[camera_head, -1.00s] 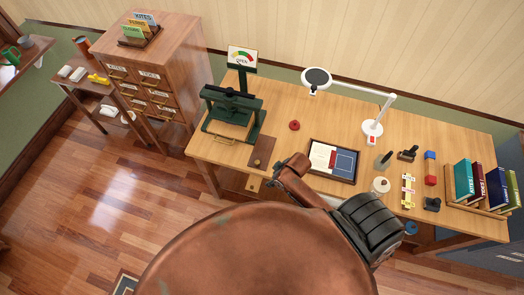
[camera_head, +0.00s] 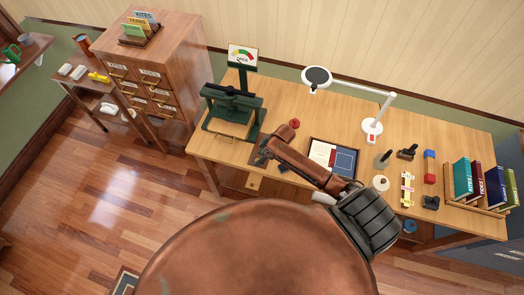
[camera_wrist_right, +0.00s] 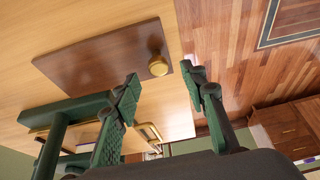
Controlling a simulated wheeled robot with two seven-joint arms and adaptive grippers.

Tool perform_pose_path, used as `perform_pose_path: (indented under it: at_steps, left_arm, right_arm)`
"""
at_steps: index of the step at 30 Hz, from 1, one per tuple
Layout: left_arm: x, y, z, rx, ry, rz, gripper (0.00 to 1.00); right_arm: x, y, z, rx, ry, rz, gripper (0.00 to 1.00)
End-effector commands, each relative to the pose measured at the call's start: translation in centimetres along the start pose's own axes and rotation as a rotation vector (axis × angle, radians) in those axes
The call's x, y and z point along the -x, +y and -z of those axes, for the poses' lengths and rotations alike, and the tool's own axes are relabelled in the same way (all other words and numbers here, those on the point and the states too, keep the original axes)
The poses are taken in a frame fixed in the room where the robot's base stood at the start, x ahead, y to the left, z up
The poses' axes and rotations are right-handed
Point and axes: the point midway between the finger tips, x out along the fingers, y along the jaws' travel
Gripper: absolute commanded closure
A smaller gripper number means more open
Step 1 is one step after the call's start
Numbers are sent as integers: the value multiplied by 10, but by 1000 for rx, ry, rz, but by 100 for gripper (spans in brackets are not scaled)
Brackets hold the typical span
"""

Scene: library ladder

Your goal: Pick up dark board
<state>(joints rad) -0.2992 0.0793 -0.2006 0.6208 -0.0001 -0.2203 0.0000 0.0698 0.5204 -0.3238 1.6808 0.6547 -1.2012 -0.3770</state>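The dark board (camera_head: 252,157) lies flat on the wooden table in front of the green press. In the right wrist view the dark board (camera_wrist_right: 95,58) shows as a brown slab with a round brass knob (camera_wrist_right: 158,66) near one end. My right gripper (camera_head: 264,152) is over the board in the head view and hides part of it. In the right wrist view my right gripper (camera_wrist_right: 160,80) is open, its green-padded fingertips apart, with the knob showing between and beyond them. I see no contact. My left gripper is not in view.
The green press (camera_head: 232,110) stands close behind the board. A white lamp (camera_head: 371,128), small tools and books (camera_head: 478,180) fill the table's right side.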

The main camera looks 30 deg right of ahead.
Motion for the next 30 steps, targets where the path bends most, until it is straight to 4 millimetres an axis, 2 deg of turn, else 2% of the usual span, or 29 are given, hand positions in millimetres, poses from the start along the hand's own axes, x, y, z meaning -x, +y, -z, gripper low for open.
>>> perform_pose_path:
  at_steps: [6, 9, 17, 30]
  left_arm:
    - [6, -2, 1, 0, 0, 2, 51]
    - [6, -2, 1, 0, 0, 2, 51]
    - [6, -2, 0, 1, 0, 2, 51]
    - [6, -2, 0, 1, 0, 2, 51]
  right_arm:
    - [-31, 0, -3, -2, -1, 2, 61]
    - [-40, 0, -3, -1, 0, 1, 61]
    - [-43, 1, -4, 0, -1, 0, 61]
    - [-42, 1, -4, 0, -1, 0, 90]
